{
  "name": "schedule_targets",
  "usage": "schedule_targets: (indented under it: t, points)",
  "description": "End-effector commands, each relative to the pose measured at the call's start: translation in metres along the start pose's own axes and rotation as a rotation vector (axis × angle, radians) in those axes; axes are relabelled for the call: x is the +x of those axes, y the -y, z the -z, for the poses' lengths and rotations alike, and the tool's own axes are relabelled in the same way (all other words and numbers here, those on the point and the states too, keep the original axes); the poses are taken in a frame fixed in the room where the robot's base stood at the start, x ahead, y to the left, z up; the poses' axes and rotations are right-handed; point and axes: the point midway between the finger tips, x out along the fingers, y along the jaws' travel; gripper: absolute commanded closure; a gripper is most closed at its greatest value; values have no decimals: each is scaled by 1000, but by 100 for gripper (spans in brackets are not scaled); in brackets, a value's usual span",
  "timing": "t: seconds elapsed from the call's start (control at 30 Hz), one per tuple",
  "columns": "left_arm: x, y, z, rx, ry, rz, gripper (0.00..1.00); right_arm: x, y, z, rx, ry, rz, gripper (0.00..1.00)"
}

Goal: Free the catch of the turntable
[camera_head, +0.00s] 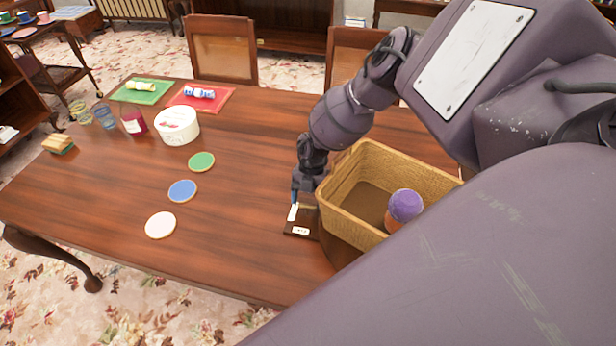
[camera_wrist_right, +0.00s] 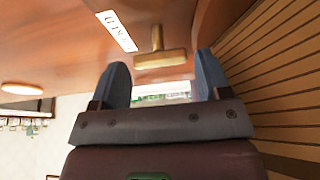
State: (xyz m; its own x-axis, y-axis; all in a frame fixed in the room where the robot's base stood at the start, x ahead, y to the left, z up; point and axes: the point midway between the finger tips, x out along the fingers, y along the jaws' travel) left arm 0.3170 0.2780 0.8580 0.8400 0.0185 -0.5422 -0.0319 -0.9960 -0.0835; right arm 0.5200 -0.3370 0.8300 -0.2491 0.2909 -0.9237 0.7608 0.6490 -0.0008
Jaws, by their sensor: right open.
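A small dark block (camera_head: 301,223) with a white label sits on the table beside the wicker basket's left corner. In the right wrist view the white label (camera_wrist_right: 117,31) and a T-shaped brass piece (camera_wrist_right: 158,52) show on brown wood; this looks like the catch. My right gripper (camera_head: 295,196) is low over the dark block. In the right wrist view my right gripper (camera_wrist_right: 161,66) is open, and the brass crossbar appears between and just beyond its fingertips. I cannot tell whether they touch. The turntable itself is not clearly seen. My left gripper is not in view.
The wicker basket (camera_head: 344,219) holds a purple-topped ball (camera_head: 405,205) and stands close right of the gripper. Green (camera_head: 201,161), blue (camera_head: 182,190) and white (camera_head: 160,225) discs lie to the left. A white tub (camera_head: 176,126) stands further back. The table's front middle is clear.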

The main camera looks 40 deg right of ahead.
Motion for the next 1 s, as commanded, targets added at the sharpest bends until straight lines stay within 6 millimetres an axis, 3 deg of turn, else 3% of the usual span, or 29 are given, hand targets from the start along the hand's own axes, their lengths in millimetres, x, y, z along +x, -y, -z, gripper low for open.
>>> schedule_targets:
  t: [0.4,0.63,1.0]
  points:
    - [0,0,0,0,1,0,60,8,0,0,0,0,0,30]
    - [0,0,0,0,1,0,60,8,0,0,0,0,0,64]
    - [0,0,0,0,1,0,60,7,0,0,-58,0,25,64]
